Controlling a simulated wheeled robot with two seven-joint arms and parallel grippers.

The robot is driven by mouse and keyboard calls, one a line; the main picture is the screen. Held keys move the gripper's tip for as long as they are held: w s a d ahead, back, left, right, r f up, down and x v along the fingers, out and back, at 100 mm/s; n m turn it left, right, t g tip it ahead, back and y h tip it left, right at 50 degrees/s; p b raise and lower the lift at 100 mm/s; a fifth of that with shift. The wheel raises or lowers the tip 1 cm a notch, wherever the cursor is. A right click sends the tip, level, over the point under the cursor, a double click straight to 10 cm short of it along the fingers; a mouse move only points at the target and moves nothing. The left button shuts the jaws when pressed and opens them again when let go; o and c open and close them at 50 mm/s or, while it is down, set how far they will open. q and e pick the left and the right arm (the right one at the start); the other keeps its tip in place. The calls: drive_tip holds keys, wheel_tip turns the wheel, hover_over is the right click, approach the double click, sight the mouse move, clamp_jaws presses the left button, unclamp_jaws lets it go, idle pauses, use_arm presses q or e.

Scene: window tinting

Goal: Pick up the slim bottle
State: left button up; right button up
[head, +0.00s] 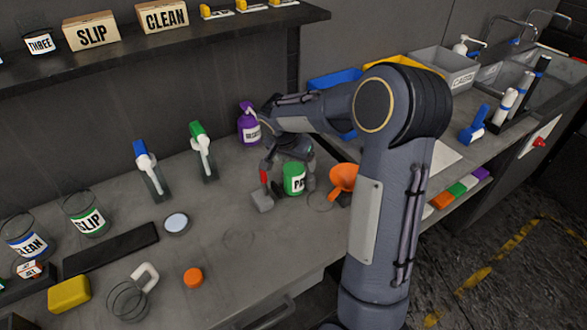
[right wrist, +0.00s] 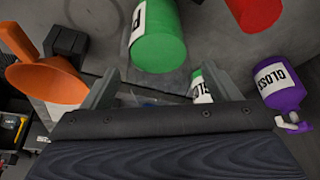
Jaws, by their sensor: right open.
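The thing that best fits the slim bottle is a narrow white-labelled bottle with green (right wrist: 202,88), seen in the right wrist view. It shows between my finger tips, nearer the right-hand finger, and its lower part is hidden by the gripper. In the head view I cannot make it out behind my right arm. My right gripper (head: 290,165) is open and points down over the bench by the green can. Its two spread fingers also show in the right wrist view (right wrist: 165,92), with nothing gripped. My left gripper is not in view.
A green can (head: 294,179) stands close to my right gripper. A red-handled tool (head: 263,190), an orange funnel (head: 343,178) and a purple bottle (head: 249,127) are nearby. The front middle of the bench is mostly clear.

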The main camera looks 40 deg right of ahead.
drive_tip(key=c, duration=1.2)
